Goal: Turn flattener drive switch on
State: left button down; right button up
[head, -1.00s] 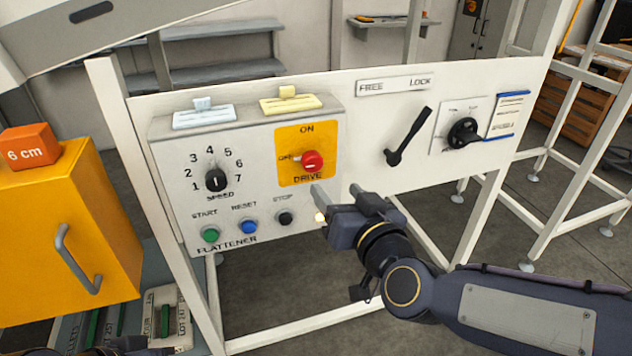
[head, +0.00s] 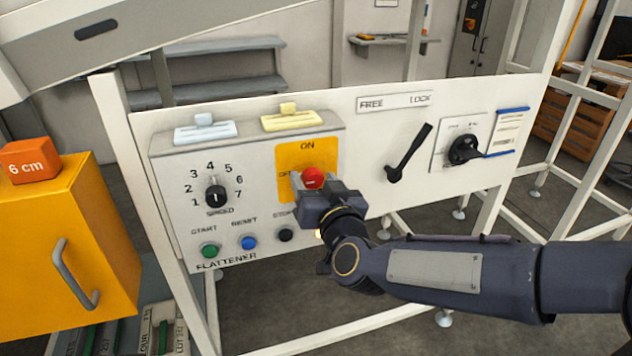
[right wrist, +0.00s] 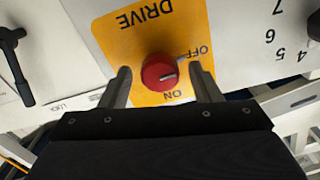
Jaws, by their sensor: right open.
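The flattener drive switch is a red round knob (head: 312,177) on a yellow plate (head: 290,158) marked ON, OFF and DRIVE. It also shows in the right wrist view (right wrist: 161,72), where its white mark points towards the OFF side. My right gripper (head: 311,184) is open at the knob. In the right wrist view my right gripper's fingers (right wrist: 160,77) stand on either side of the knob, with a visible gap to each. In the head view the gripper covers the DRIVE label and the knob's lower part. My left gripper is not in view.
The panel also carries a speed dial (head: 215,196), green (head: 209,250), blue (head: 248,242) and black (head: 285,235) buttons, a black FREE/LOCK lever (head: 408,154) and another black rotary switch (head: 463,150). A yellow cabinet (head: 60,230) stands at left.

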jog(key=c, duration=1)
jog(key=m+b, duration=0.3)
jog(key=shift+f, duration=0.2)
jog(key=m+b, duration=0.4)
jog(key=m, duration=0.1)
jog(key=shift+m, duration=0.3)
jog(key=m+b, duration=0.2)
jog(key=m, duration=0.2)
jog(key=shift+m+b, duration=0.3)
jog(key=shift+b, duration=0.05)
jog(key=m+b, duration=0.2)
jog(key=m, duration=0.2)
jog(key=shift+m, duration=0.3)
jog(key=shift+r, duration=0.1)
